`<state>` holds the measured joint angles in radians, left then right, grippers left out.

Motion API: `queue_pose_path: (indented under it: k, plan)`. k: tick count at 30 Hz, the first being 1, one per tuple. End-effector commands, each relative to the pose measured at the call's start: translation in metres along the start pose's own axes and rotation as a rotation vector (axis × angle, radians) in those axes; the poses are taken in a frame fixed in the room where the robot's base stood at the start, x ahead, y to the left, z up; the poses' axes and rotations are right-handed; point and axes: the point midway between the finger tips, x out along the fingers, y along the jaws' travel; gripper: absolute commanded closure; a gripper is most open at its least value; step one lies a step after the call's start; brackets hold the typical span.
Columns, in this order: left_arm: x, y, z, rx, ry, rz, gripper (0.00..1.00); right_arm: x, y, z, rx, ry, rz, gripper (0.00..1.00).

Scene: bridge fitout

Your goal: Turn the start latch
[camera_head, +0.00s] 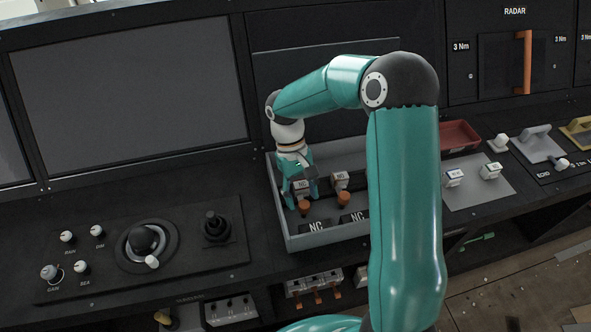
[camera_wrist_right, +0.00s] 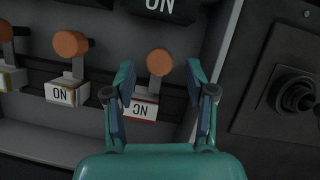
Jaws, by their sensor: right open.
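My right gripper (camera_head: 300,192) reaches down into the grey tray (camera_head: 333,239) on the console. In the right wrist view the right gripper (camera_wrist_right: 160,75) is open. An orange-knobbed lever (camera_wrist_right: 160,62) shows between its fingertips, with room on both sides; I cannot tell any contact. A small white label (camera_wrist_right: 140,107) with a red edge sits at this lever's base. A second orange-knobbed lever (camera_wrist_right: 71,44) stands to its left, with a white label (camera_wrist_right: 62,94). I cannot read the word "start" on anything, so I cannot tell which part is the start latch.
A joystick (camera_head: 215,226) and a trackball (camera_head: 143,238) are left of the tray. A large dark screen (camera_head: 130,90) stands behind. A red tray (camera_head: 460,135), small switches (camera_head: 490,171) and a grey lever (camera_head: 538,143) are to the right. My right arm hides part of the console.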

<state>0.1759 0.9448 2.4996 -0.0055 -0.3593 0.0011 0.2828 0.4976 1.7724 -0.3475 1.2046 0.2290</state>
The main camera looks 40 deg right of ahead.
Motion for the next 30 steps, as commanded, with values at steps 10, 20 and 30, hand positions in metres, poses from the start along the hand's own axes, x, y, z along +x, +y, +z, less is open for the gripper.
queue_pose_path:
  k: [10,20,30]
  plan:
    - [0.000,0.000,0.000,0.000,0.000,0.000,0.00,-0.069,-0.001,-0.003,-0.001,0.007,-0.001,0.45]
    - [0.000,0.000,0.000,0.000,0.000,0.000,0.00,-0.103,-0.001,-0.003,-0.002,0.004,-0.002,0.45]
    - [0.001,0.000,0.000,0.000,0.000,0.000,0.00,-0.104,-0.001,-0.002,-0.002,0.003,-0.001,0.45]
